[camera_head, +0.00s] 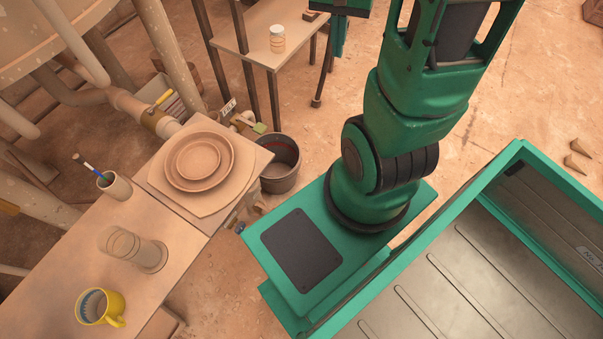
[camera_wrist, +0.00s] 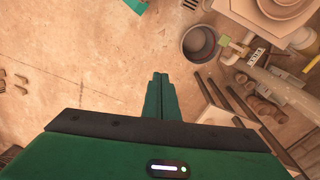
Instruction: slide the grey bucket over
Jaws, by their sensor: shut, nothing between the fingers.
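The grey bucket (camera_head: 280,178) stands upright on the floor in the head view, between the corner of the table and my green base. It looks empty, with a reddish band inside its rim. In the wrist view the bucket (camera_wrist: 198,45) is above and right of the fingertips. My gripper (camera_wrist: 160,78) points down over the floor with its two green fingers together and nothing between them. In the head view my gripper (camera_head: 338,50) shows at the top edge, beyond the bucket and apart from it.
A table (camera_head: 185,240) holds stacked brown plates (camera_head: 200,162), a glass cylinder (camera_head: 130,245), a yellow mug (camera_head: 98,307) and a pen cup (camera_head: 115,186). A small stand (camera_head: 240,42) with a jar (camera_head: 277,39) is behind. Pipes fill the left. Floor at upper right is mostly clear.

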